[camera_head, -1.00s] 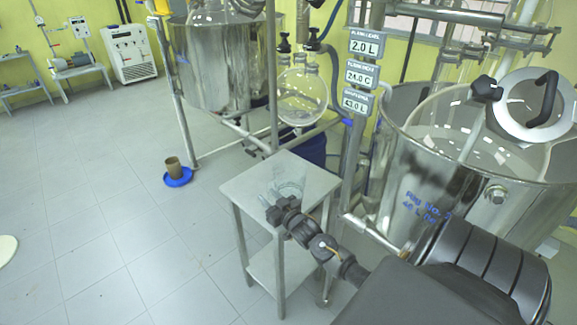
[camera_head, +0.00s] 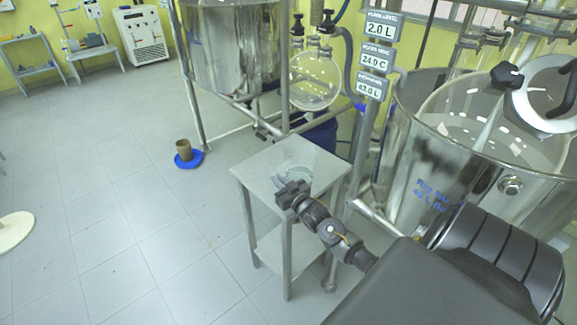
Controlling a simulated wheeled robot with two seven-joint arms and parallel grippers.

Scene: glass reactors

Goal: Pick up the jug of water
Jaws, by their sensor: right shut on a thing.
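The jug (camera_head: 297,172) is clear glass and hard to make out. It shows over the top of a small grey metal table (camera_head: 322,164), and its lower part is partly hidden by my gripper. I cannot tell whether it rests on the table or is just above it, nor how much water is in it. My right gripper (camera_head: 289,186) comes in from the lower right and is shut on the jug at its near side. My left gripper is not in view.
A large glass reactor vessel (camera_head: 437,150) stands right of the table, with label plates (camera_head: 375,60) on a post. A round flask (camera_head: 314,80) hangs behind. Floor left of the table is clear.

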